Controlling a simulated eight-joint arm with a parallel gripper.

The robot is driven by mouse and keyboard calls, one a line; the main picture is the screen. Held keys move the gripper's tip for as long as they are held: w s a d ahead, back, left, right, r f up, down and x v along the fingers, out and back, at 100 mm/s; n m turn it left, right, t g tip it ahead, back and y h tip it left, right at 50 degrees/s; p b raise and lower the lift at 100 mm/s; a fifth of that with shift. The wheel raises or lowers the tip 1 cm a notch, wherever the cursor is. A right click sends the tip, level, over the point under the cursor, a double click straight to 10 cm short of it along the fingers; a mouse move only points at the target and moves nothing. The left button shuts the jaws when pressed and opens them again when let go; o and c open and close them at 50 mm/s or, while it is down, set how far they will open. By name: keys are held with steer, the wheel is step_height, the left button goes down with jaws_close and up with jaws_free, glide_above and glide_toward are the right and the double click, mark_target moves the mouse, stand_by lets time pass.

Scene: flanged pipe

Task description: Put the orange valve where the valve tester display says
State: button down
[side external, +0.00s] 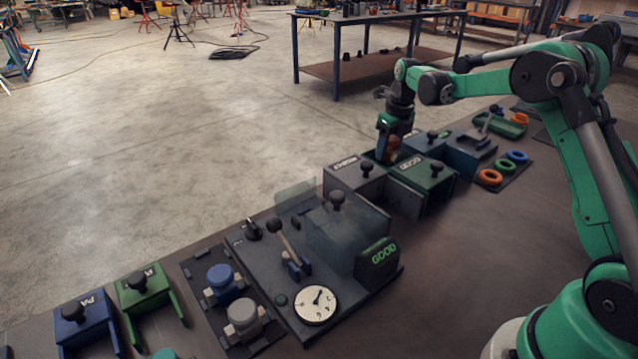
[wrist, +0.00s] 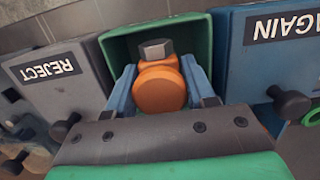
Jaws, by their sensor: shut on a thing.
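My gripper (side external: 391,138) is shut on the orange valve (wrist: 160,88), with one blue finger on each side; the valve also shows in the side view (side external: 393,145). The valve has a grey hex end. The gripper points down over the open part of the green GOOD bin (side external: 421,172). In the wrist view the green bin's wall (wrist: 118,45) surrounds the valve on the far side; I cannot tell whether the valve touches the bin. The valve tester display (side external: 378,257) reads GOOD in green.
The grey REJECT bin (side external: 352,180) and the blue AGAIN bin (side external: 428,141) flank the green bin, both with black knobs. The tester (side external: 254,268) has a lever and a round dial. A blue and a grey valve sit at the lower left. Coloured rings (side external: 490,177) lie at right.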

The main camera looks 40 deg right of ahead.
mark_target(391, 137)
steer(key=shift+f, duration=1.9)
jaws_free()
stand_by(0.5)
steer(key=shift+r, duration=0.1)
steer(key=shift+r, duration=3.4)
